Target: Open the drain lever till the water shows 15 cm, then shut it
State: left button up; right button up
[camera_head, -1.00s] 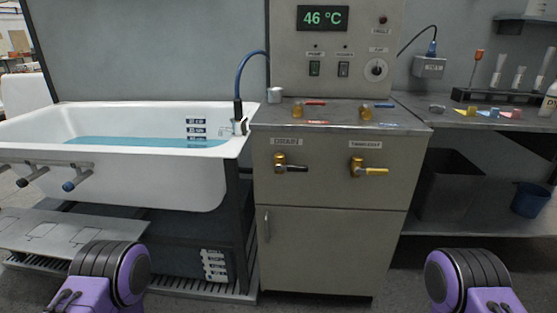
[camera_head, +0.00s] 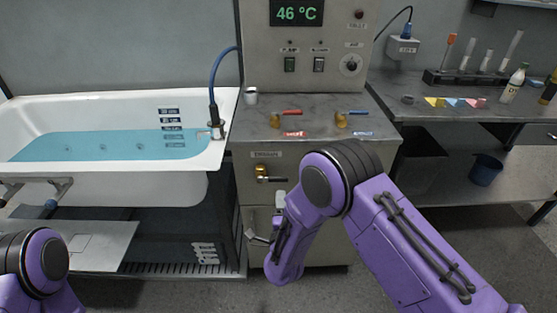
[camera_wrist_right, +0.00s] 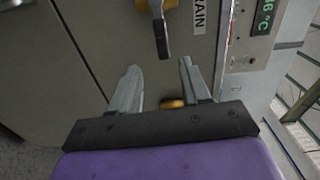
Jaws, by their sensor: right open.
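The drain lever (camera_head: 272,179) has a brass body and a dark handle on the cabinet front, handle pointing right. In the right wrist view the lever (camera_wrist_right: 161,38) lies beyond my fingertips, under a label ending in "AIN". My right gripper (camera_head: 267,223) is open and empty, below the lever and apart from it; its fingers also show in the wrist view (camera_wrist_right: 158,75). The white tub (camera_head: 120,182) holds blue water (camera_head: 95,147). A depth scale (camera_head: 172,128) is on its inner wall; its figures are too small to read surely. My left gripper is out of the frame.
A second brass valve (camera_wrist_right: 172,103) shows between my fingers in the wrist view. A temperature display (camera_head: 297,13) reads 46 °C. A side bench with bottles stands right.

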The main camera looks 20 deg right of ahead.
aim_at(280, 181)
jog(key=x, duration=1)
jog(key=shift+w+r+p, duration=0.2)
jog(key=shift+w+p, duration=0.1)
jog(key=shift+w, duration=0.05)
grip_shut()
